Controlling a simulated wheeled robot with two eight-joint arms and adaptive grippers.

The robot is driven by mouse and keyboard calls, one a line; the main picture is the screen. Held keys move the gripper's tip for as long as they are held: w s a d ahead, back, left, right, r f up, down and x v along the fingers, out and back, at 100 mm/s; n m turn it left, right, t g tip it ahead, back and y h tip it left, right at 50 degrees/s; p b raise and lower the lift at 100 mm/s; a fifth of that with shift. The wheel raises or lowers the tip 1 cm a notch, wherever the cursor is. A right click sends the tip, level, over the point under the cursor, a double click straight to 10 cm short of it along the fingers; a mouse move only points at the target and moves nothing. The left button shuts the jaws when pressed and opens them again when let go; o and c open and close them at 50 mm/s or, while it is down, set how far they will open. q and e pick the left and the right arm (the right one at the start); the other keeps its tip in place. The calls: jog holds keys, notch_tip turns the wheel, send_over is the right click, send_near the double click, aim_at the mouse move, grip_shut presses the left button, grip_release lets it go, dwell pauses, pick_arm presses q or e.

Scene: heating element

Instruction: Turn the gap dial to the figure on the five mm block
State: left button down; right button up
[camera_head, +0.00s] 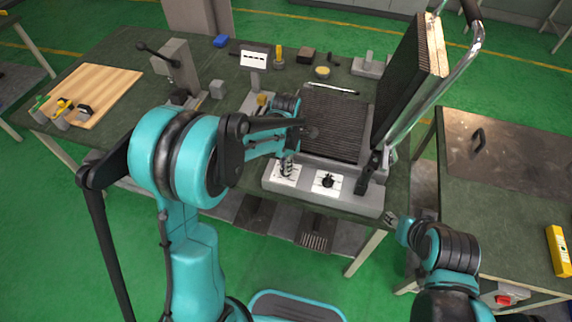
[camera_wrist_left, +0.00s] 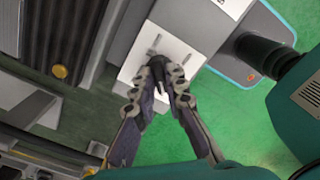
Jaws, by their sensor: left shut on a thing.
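A grey heating press (camera_head: 325,125) with a ribbed plate stands on the green-topped table, its lid raised. Its front holds two white dial panels. My left gripper (camera_head: 287,168) reaches down to the left panel and hides most of its dial. In the left wrist view my left gripper (camera_wrist_left: 168,72) is shut on a dark dial knob (camera_wrist_left: 158,75) in front of a white panel (camera_wrist_left: 160,48). The right dial (camera_head: 327,181) is black and untouched. My right gripper (camera_head: 391,219) is low beside the table edge; its jaws are too small to judge. I cannot make out a five mm block or figures.
The raised lid (camera_head: 408,75) and its metal handle stand at the press's right. A card stand (camera_head: 254,60), small dark block (camera_head: 307,55) and several fixtures sit behind. A wooden board (camera_head: 95,92) lies at left. A second table (camera_head: 500,185) stands at right.

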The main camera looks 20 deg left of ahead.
pick_arm(q)
jog(key=shift+n, duration=0.3)
jog(key=c, duration=1.6)
grip_release()
jog(key=shift+o, duration=0.2)
notch_tip(320, 180, up, 12)
